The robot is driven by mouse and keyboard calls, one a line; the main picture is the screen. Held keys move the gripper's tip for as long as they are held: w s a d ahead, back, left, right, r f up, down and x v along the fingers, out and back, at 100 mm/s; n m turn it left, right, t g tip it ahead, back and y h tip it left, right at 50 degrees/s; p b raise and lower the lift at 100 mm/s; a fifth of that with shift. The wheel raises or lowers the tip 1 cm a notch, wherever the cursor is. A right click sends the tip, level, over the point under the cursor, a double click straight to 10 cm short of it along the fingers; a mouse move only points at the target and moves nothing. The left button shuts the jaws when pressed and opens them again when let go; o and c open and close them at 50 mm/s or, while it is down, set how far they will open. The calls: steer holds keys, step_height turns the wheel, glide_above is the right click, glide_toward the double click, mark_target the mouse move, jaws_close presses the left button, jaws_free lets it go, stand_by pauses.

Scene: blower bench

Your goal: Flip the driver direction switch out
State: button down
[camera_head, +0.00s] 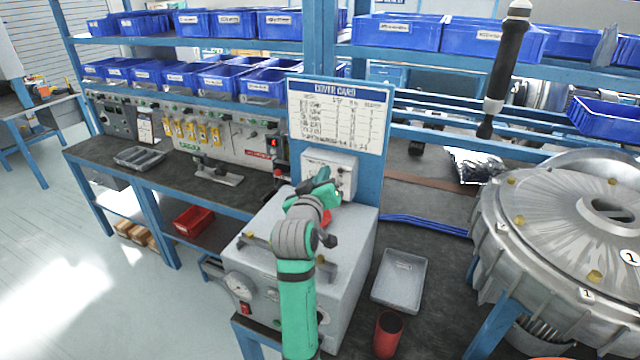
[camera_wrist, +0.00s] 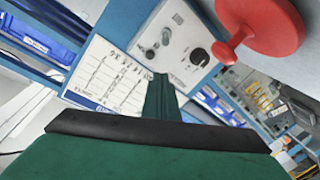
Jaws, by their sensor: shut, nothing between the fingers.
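A black hand-held driver (camera_head: 505,70) hangs upright at the upper right in the head view. No direction switch can be made out on it. A small white control box (camera_head: 345,163) is mounted below the cover card. In the wrist view the box (camera_wrist: 172,30) shows a black knob, a grey dial and small switches; I cannot tell which is the direction switch. My gripper (camera_head: 332,188) is shut and empty in front of this box, largely covering its lower part. In the wrist view its green fingers (camera_wrist: 160,90) point towards the box, with no contact visible.
A grey machine (camera_head: 345,265) with a gauge stands under my arm. A red round part (camera_wrist: 262,30) is close by at the wrist view's upper right. A grey tray (camera_head: 400,281), a red cup (camera_head: 388,335) and a large metal housing (camera_head: 560,230) lie to the right.

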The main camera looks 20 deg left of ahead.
steer(key=w, duration=0.2)
steer(key=shift+w+a, duration=0.25)
steer(key=shift+w, duration=0.1)
steer(key=shift+s+d+f, duration=0.25)
steer(key=shift+d+f, duration=0.2)
steer(key=shift+f, duration=0.2)
steer(key=shift+s+d+f, duration=0.2)
steer(key=shift+d+f, duration=0.25)
steer(key=shift+f, duration=0.15)
steer(key=shift+s+d+f, duration=0.2)
steer(key=shift+d+f, duration=0.05)
steer(key=shift+f, duration=0.15)
